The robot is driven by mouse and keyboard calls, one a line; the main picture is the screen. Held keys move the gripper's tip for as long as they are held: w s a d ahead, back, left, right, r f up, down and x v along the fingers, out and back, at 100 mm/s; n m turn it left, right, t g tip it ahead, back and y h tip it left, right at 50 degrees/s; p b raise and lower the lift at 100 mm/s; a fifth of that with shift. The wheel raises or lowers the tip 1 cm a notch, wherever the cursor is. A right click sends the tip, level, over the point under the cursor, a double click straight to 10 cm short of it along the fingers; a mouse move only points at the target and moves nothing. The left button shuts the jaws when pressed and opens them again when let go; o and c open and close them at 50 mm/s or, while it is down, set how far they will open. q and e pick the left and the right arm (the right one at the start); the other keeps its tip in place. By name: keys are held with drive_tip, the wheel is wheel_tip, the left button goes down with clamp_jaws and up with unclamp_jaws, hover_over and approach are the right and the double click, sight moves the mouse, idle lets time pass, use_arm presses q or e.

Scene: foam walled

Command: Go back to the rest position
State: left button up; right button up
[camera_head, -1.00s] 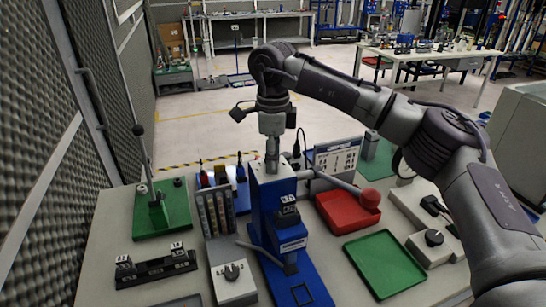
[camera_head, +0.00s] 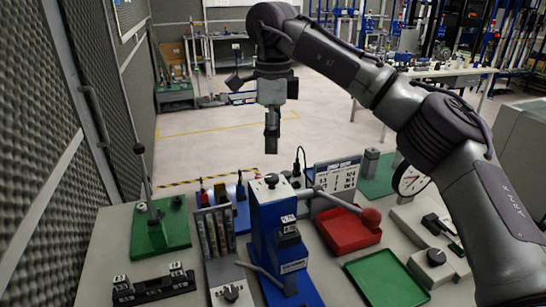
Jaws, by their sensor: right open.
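My right gripper (camera_head: 271,142) hangs pointing down above the far edge of the workbench, over the blue press (camera_head: 270,225). It is apart from the press and appears empty. The fingers are seen nearly edge-on, so the gap between them is hard to make out. My right arm comes in from the right and arches over the bench. My left gripper is not in view.
The bench holds a red tray (camera_head: 347,232) with a red-knobbed lever over it, a green tray (camera_head: 388,279), a green base with an upright lever (camera_head: 160,233), and a black holder (camera_head: 154,289). A foam wall (camera_head: 50,150) stands close on the left. Open floor lies beyond.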

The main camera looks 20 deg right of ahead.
drive_tip(key=shift+r, duration=0.9)
drive_tip(key=shift+r, duration=0.1)
